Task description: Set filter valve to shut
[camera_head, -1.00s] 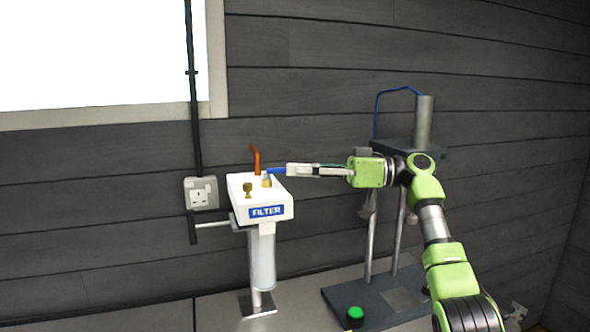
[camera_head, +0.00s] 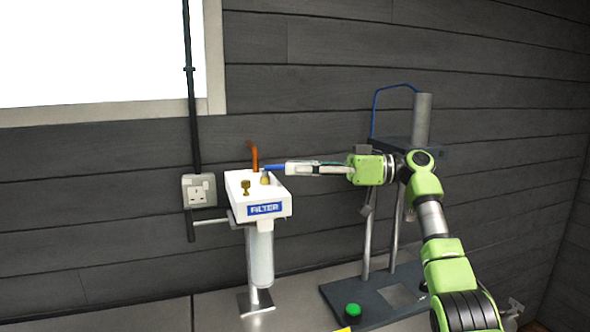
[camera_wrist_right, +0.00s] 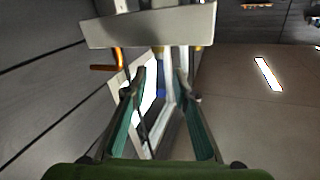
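The white filter unit (camera_head: 240,207) carries a blue FILTER label and stands upright on a post at the middle left in the head view. On its top is a brass valve body (camera_head: 265,179) with a blue lever (camera_head: 274,168) pointing right. My right gripper (camera_head: 289,168) reaches in from the right, its tips at the lever's outer end. In the wrist view the right gripper's fingers (camera_wrist_right: 160,80) stand apart, with part of the white unit (camera_wrist_right: 120,85) seen beyond. Whether they touch the lever is unclear. My left gripper is not in view.
A brass knob (camera_head: 246,187) and a copper pipe (camera_head: 254,157) rise from the filter's top. A dark stand (camera_head: 372,303) with a green button (camera_head: 353,311) is to the right, behind my arm. A wall socket (camera_head: 198,190) is at the left.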

